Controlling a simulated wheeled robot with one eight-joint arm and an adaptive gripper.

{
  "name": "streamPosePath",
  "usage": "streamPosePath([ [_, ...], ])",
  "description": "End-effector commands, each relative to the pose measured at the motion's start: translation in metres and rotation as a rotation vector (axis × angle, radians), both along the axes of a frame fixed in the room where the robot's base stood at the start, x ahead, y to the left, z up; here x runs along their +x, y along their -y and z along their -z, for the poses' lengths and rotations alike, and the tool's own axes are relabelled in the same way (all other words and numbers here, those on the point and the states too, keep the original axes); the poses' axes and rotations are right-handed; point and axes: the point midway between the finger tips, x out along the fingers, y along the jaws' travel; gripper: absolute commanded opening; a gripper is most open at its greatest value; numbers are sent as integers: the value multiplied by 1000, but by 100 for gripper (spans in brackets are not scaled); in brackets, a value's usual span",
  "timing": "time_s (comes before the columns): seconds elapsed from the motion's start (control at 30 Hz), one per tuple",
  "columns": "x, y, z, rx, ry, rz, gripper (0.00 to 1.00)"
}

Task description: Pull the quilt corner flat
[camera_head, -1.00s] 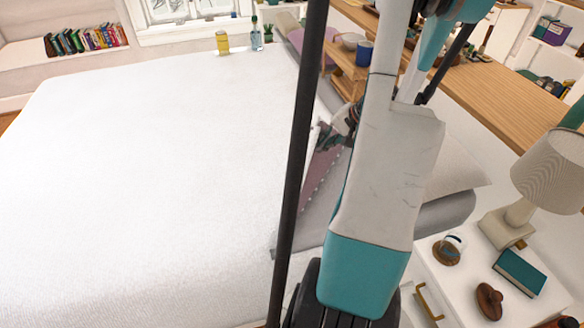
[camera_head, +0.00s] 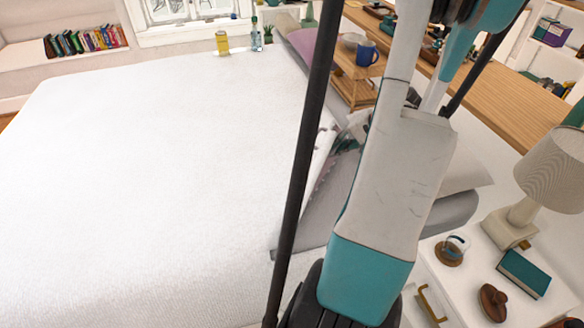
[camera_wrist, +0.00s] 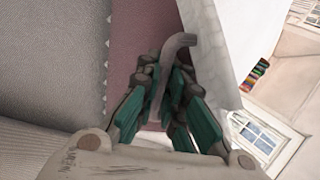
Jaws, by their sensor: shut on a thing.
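The white quilt (camera_head: 170,160) covers most of the bed in the head view. Near its right side lies a turned-back part with a grey face (camera_head: 292,243), and a mauve layer with a scalloped edge shows in the wrist view (camera_wrist: 135,35). My gripper (camera_wrist: 168,82) is shut on a narrow grey-beige fold of the quilt corner (camera_wrist: 181,40), which sticks up between the teal fingers and bends over at its top. In the head view my gripper (camera_head: 350,143) is mostly hidden behind my arm, so the held corner is hard to see there.
Pillows (camera_head: 460,170) lie right of my arm. A wooden stand (camera_head: 355,80) with a blue mug (camera_head: 367,54) stands beyond the bed.

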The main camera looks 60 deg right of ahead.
Motion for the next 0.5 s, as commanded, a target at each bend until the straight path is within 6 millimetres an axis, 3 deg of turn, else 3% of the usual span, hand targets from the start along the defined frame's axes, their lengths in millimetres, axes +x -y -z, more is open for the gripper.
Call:
streamPosePath([
  [0.2,-20,2,8,3,48,4,0],
  [0.5,-21,2,6,3,54,1,0],
])
